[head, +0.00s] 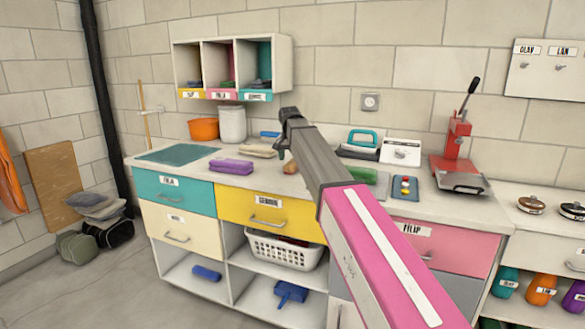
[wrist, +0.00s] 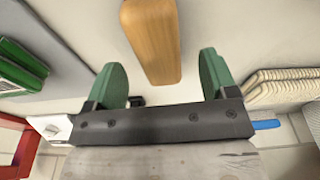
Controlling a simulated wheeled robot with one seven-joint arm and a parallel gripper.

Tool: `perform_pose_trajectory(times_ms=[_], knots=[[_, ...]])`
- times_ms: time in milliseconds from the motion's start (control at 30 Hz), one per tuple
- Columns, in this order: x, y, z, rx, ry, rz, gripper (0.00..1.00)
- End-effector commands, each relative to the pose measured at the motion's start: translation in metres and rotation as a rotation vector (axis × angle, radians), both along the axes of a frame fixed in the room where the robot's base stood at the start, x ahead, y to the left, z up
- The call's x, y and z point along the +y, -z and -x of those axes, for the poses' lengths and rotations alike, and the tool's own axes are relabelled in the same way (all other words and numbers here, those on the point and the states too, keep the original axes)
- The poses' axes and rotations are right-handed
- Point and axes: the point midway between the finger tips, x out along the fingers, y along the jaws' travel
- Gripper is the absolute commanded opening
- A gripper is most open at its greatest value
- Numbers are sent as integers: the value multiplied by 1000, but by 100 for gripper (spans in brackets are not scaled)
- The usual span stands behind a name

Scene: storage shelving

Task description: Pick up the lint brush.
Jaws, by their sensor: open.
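A smooth wooden piece (wrist: 150,40), which looks like the lint brush's handle or back, lies on the pale counter in the wrist view. Its far end runs out of the top of the picture and no bristles or pad show. In the head view a small brown piece (head: 291,169) shows just below my gripper (head: 284,148), partly hidden by my arm. In the wrist view my gripper (wrist: 164,78) is open, with its green fingers apart. The wooden piece's near end lies between and beyond the fingertips, with a gap on both sides.
Folded cream cloths (wrist: 285,88) lie to the right in the wrist view, and a green stack (wrist: 20,65) to the left. In the head view a purple folded cloth (head: 232,166) and a red press (head: 458,150) stand on the counter (head: 190,172). Wall cubbies (head: 291,65) hang behind.

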Motion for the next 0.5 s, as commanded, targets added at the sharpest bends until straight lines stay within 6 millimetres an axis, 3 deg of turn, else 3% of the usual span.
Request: perform_pose_trajectory(times_ms=[233,467,500], knots=[[-4,33,-5,1,0,0,79],[-3,36,-6,0,0,0,79],[-3,36,-6,0,0,0,72]])
